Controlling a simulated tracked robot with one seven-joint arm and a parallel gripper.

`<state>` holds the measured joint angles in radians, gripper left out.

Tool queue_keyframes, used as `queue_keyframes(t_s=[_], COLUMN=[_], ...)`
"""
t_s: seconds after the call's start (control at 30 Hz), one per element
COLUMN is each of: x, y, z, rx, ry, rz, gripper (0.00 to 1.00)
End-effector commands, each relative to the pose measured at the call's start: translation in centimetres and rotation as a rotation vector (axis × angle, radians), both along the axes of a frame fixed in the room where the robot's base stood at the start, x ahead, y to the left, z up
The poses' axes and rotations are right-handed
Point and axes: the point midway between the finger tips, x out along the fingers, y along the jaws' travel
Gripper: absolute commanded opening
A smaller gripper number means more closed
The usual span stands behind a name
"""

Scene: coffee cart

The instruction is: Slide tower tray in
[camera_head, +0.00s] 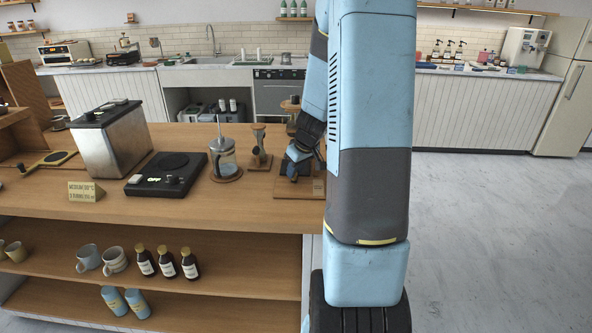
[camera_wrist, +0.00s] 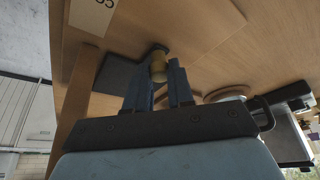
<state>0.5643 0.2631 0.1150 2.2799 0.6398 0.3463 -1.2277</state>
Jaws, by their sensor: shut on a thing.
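My gripper (camera_head: 294,174) is low over the right end of the wooden counter, pointing down. In the wrist view its two fingers (camera_wrist: 160,88) are closed on a small tan knob (camera_wrist: 158,68) with a dark top. A dark flat slab (camera_wrist: 117,74), which may be the tower tray, lies beside the knob. In the head view a wooden base with a dark top (camera_head: 290,190) sits under the gripper, and a wooden stand part (camera_head: 290,106) rises behind it. My gripper and arm hide much of the tower, so I cannot tell how far in the tray is.
A pale card (camera_wrist: 93,14) lies near the slab. Left of the gripper stand a wooden dripper stand (camera_head: 259,158), a glass press (camera_head: 224,160), a black scale (camera_head: 166,174) and a steel box (camera_head: 115,142). The counter ends just right of the base, with open floor (camera_head: 480,230) beyond.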

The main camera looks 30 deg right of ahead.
Motion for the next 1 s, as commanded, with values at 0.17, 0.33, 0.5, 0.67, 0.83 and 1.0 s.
queue_keyframes(t_s=[0.17,0.33,0.5,0.67,0.83,1.0], x=[1.01,1.07,1.09,1.05,1.02,0.88], y=[-0.73,-0.80,-0.83,-0.76,-0.73,-0.76], z=[-0.07,-0.02,0.01,-0.01,-0.02,0.40], rx=[0.001,-0.001,-0.002,-0.001,-0.001,-0.001], ry=[0.001,0.000,-0.001,0.000,0.000,0.000], rz=[0.000,-0.002,-0.002,-0.001,-0.001,0.000], gripper=[0.00,0.00,0.33,0.48,0.48,0.48])
